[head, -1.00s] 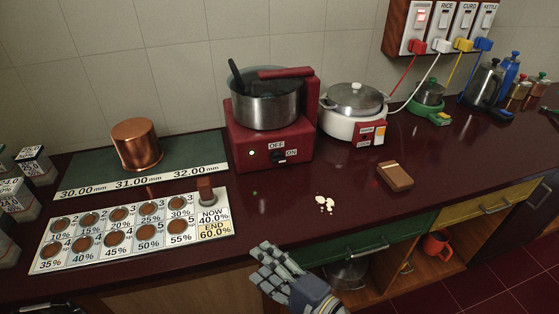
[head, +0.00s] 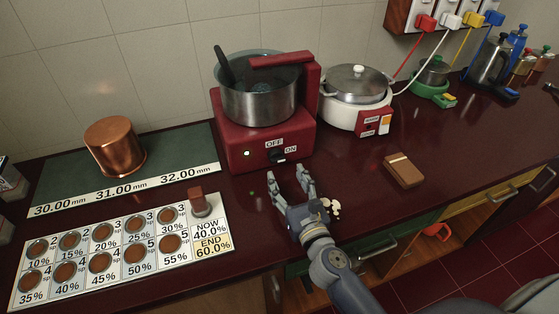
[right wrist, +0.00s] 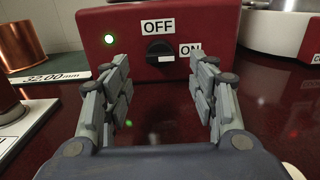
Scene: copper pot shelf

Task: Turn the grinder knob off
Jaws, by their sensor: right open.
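The grinder is a red base (head: 235,140) with a steel pot (head: 258,100) on top, at the back middle of the counter. Its black knob (right wrist: 160,51) sits on the front face under the OFF label, with ON to its right. The knob's pale mark points right, toward ON. My left gripper is not in view.
A white cooker (head: 345,113) stands right of the grinder. A brown block (head: 403,170) and white crumbs (head: 335,208) lie on the counter. A labelled board (head: 120,255) with round brown samples and a copper pot (head: 115,146) are at left. Bare counter separates gripper and grinder.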

